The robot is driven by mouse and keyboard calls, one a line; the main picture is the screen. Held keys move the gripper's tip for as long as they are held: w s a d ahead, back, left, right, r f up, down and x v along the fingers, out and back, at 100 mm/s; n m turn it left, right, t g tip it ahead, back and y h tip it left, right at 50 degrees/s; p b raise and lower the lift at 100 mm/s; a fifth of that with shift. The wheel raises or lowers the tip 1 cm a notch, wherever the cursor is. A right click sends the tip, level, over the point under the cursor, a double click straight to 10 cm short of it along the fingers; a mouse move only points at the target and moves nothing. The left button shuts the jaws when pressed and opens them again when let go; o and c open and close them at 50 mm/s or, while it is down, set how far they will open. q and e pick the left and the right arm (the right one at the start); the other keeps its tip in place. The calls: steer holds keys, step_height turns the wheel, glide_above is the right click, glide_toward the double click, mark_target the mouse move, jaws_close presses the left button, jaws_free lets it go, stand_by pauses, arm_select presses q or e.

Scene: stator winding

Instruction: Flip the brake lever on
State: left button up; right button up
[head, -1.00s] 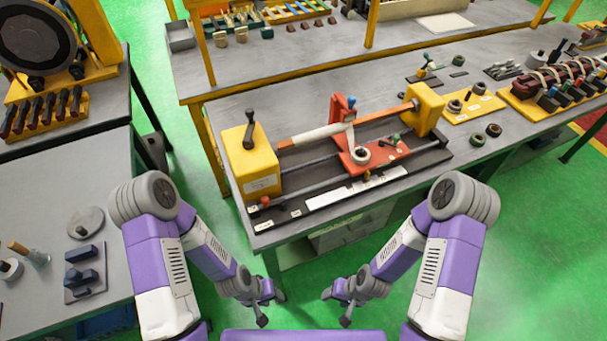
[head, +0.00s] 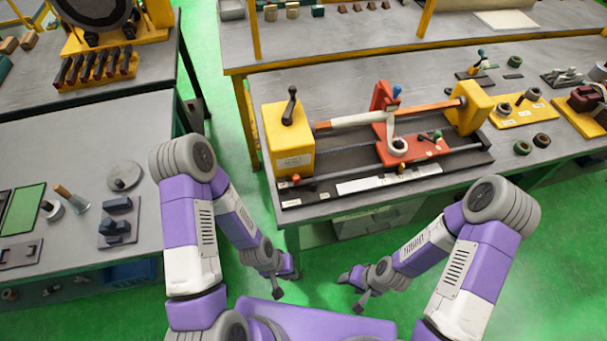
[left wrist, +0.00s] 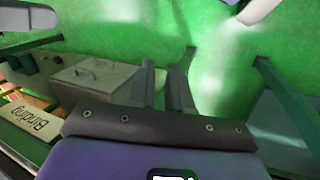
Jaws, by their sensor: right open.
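The winding machine stands on the grey bench, with a yellow box (head: 288,138) at its left end. A lever with a dark grip (head: 290,103) rises from that box. A blue-knobbed lever (head: 395,92) stands at the red upright, and a small green-knobbed lever (head: 436,136) is on the red carriage (head: 416,151). I cannot tell which is the brake lever. My left gripper (head: 284,279) is open, empty and apart from the machine, in front of the bench. Its fingers (left wrist: 166,88) show in the left wrist view. My right gripper (head: 354,289) is open and empty, also in front of the bench.
A second table (head: 60,145) at the left holds small fixtures and a round disc (head: 124,176). A yellow plate (head: 518,110) with rings lies right of the machine. Green floor (head: 325,270) is open between my arms and the bench.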

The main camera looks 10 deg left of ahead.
arm_select(q)
steer(key=r+p, duration=0.6)
steer(key=r, duration=0.1)
steer(key=shift+w+a+r+p, duration=0.1)
steer(key=shift+w+a+p, duration=0.15)
steer(key=shift+w+p, duration=0.1)
jaws_close()
steer(key=w+a+r+y+p, duration=0.1)
steer(key=w+r, duration=0.3)
steer(key=w+a+r+y+p, duration=0.1)
steer(key=w+r, duration=0.2)
steer(key=w, duration=0.1)
steer(key=w+a+r+t+y+p, duration=0.1)
steer(key=w+r+y, duration=0.1)
steer(key=w+r, duration=0.2)
steer(key=shift+r+m+p, duration=0.3)
steer(key=shift+r+p, duration=0.05)
step_height(320, 180, up, 14)
steer(key=n+t+y, duration=0.1)
steer(key=t, duration=0.1)
glide_above(305, 183)
steer(key=s+a, duration=0.2)
steer(key=s, duration=0.1)
steer(key=shift+w, duration=0.15)
